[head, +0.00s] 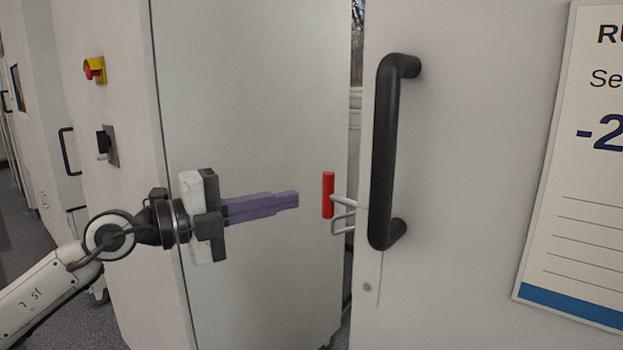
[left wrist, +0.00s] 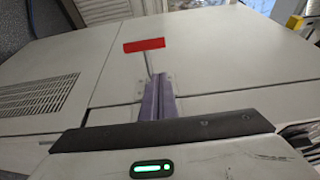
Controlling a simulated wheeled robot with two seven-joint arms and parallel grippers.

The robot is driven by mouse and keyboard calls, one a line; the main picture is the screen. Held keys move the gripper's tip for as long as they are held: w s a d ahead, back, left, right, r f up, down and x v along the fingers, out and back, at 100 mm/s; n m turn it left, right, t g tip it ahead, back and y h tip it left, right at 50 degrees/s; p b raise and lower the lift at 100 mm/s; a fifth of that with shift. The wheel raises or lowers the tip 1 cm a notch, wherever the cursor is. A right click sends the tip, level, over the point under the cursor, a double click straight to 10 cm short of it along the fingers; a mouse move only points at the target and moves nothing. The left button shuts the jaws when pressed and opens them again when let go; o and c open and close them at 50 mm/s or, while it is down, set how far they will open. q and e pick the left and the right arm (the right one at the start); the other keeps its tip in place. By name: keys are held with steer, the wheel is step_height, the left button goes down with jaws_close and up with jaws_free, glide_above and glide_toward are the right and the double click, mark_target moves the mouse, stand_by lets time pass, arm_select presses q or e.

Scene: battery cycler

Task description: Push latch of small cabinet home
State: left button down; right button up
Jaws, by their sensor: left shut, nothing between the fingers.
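The latch has a red grip (head: 328,195) on a bent metal rod, which comes from the left edge of the pale cabinet front (head: 450,200) with the long black handle (head: 386,150). The red grip stands upright. My left gripper (head: 297,200) is shut and empty, its purple fingers pointing right at the grip, with a small gap between them in the head view. In the left wrist view the red grip (left wrist: 144,45) lies just beyond the fingertips (left wrist: 157,78); the fingers hide the lower end of its rod. My right gripper is not in view.
A large pale panel (head: 250,120) stands behind my left gripper, with a narrow gap between it and the handled front. A yellow and red switch (head: 95,70) and a black knob (head: 106,143) are at left. A printed sign (head: 585,180) is at right.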

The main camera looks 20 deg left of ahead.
arm_select(q)
steer(key=w+d, duration=0.3)
steer(key=w, duration=0.4)
steer(key=shift+w+p, duration=0.3)
steer(key=shift+p, duration=0.15)
steer(key=shift+w+a, duration=0.15)
